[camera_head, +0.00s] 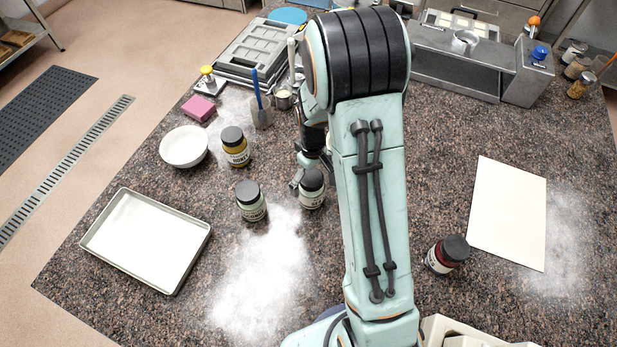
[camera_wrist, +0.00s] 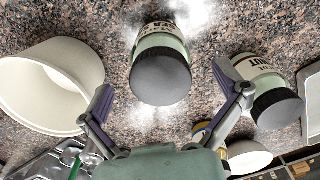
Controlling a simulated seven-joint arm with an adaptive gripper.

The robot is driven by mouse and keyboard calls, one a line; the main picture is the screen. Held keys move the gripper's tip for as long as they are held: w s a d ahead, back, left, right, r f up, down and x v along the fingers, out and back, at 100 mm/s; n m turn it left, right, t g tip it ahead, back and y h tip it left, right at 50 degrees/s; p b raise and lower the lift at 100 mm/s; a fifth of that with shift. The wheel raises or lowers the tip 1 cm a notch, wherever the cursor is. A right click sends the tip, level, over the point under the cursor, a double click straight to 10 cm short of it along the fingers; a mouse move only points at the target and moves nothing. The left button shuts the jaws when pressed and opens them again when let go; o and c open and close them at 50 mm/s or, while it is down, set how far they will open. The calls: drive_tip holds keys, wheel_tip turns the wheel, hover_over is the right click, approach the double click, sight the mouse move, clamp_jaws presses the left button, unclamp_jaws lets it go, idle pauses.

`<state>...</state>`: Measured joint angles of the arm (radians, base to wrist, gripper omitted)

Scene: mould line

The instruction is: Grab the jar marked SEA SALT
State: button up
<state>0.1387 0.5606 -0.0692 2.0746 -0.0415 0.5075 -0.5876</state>
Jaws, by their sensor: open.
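A jar with a dark grey lid and pale green contents (camera_wrist: 160,70) is in the middle of the wrist view; its partly visible label seems to read SEA. It appears to be the jar (camera_head: 311,190) beside my arm in the head view. My gripper (camera_wrist: 163,84) is open, one finger on each side of this jar in the picture, with no visible contact. In the head view my gripper (camera_head: 308,172) is close behind the jar and partly hidden by my arm. A similar pale green jar (camera_wrist: 268,88) is to the right, its label ending in NUT; it also shows in the head view (camera_head: 251,202).
A yellow jar (camera_head: 236,148) and white bowl (camera_head: 184,147) stand left. A metal tray (camera_head: 128,264) lies front left, with flour (camera_head: 262,270) beside it. A dark red jar (camera_head: 447,253) is right. A large white round vessel (camera_wrist: 82,62) is left in the wrist view.

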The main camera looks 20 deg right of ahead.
drive_tip(key=shift+f, duration=1.4)
drive_tip(key=shift+c, duration=0.3)
drive_tip(key=c, duration=1.3)
drive_tip(key=shift+o, duration=0.2)
drive_tip(key=shift+r, duration=0.1)
